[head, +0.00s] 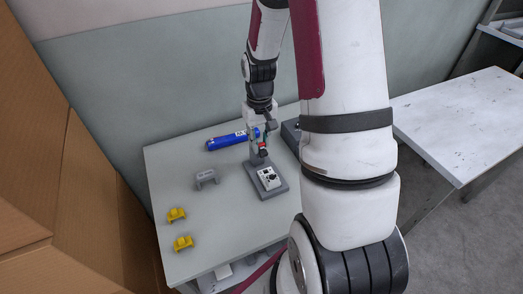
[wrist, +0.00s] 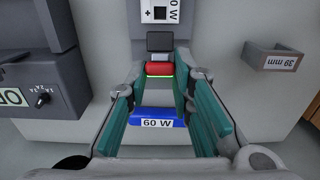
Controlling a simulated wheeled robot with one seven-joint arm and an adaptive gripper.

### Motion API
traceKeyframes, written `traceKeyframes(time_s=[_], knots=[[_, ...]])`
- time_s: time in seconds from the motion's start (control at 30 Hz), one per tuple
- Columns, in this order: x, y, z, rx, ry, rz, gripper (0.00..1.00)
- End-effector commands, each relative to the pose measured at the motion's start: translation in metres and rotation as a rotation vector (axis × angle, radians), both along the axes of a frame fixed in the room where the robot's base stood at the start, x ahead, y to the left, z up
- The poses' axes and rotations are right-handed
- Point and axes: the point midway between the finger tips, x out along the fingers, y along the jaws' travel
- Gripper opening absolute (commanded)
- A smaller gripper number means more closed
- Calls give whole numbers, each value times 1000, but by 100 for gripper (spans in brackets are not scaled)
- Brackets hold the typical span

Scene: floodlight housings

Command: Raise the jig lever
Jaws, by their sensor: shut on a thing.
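The jig (head: 281,187) is a grey base on the table holding a white housing (head: 269,178). The housing, marked 60 W, also shows at the top of the wrist view (wrist: 175,12).
A blue cylinder (head: 226,142) marked 60 W lies behind the jig. A grey bracket (head: 206,178) and two yellow brackets (head: 177,214) (head: 183,243) stand left. A dark grey box with a dial (wrist: 38,85) stands partly behind my arm. Cardboard (head: 85,170) borders the left.

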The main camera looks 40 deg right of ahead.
Motion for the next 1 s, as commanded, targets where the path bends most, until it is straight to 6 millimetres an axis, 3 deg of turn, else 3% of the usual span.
traceKeyframes(time_s=[1.0], knots=[[9, -2, 0, -1, -5, 1, 6]])
